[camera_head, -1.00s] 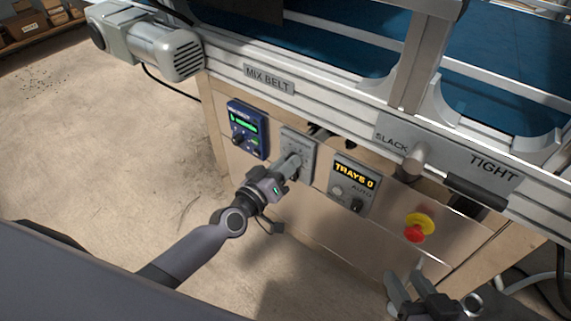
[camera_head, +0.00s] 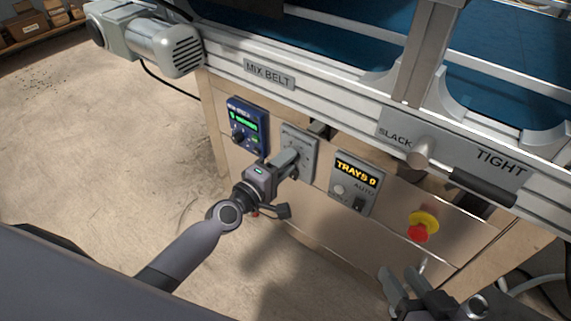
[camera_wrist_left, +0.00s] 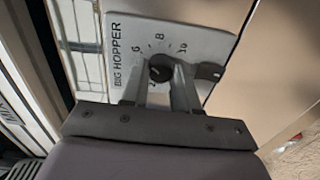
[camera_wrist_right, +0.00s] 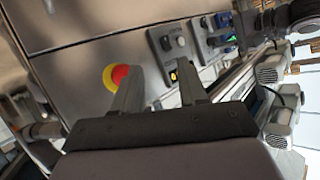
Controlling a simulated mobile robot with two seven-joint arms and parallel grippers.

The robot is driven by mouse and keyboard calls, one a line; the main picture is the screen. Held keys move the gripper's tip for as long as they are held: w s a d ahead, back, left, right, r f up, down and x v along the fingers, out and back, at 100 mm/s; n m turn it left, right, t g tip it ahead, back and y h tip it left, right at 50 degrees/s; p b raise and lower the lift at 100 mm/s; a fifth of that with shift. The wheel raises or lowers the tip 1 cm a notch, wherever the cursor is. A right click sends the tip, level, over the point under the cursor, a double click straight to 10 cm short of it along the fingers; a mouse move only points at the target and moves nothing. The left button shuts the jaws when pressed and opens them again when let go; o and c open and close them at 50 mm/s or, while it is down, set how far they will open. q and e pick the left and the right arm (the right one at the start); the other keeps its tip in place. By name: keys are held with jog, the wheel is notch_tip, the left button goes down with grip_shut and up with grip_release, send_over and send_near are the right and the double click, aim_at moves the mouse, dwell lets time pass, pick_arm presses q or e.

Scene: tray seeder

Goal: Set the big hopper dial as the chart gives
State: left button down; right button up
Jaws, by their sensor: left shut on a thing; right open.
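The big hopper dial is a dark round knob (camera_wrist_left: 160,68) on a grey plate marked BIG HOPPER (camera_wrist_left: 205,42). The figures 6, 8 and 10 read around it; its pointer is hard to make out. In the head view the plate (camera_head: 307,148) sits on the machine's front panel, partly hidden by my gripper. My left gripper (camera_head: 292,163) is shut on the knob, one finger on each side in the left wrist view (camera_wrist_left: 160,80). My right gripper (camera_head: 398,275) is open and empty, below the red stop button. No chart can be made out.
Left of the dial is a blue control box (camera_head: 247,128) with a green display. To the right are a TRAYS 0 panel (camera_head: 355,182) and a red stop button on yellow (camera_head: 422,226). Above runs the belt frame with a SLACK/TIGHT lever (camera_head: 485,188).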

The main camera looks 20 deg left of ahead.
pick_arm(q)
jog(key=n+b, duration=0.1)
jog(key=n, duration=1)
jog(key=shift+f+n+h, duration=0.15)
jog(key=shift+n+h, duration=0.15)
jog(key=shift+h, duration=0.1)
pick_arm(e)
jog(key=shift+w+a+r+y, duration=0.1)
jog(key=shift+w+a+y, duration=0.15)
jog(key=shift+a, duration=0.3)
pick_arm(q)
jog(key=c, duration=0.8)
grip_release()
jog(key=shift+c, duration=0.2)
jog(key=shift+s+a, duration=0.1)
pick_arm(e)
jog(key=shift+d, duration=0.1)
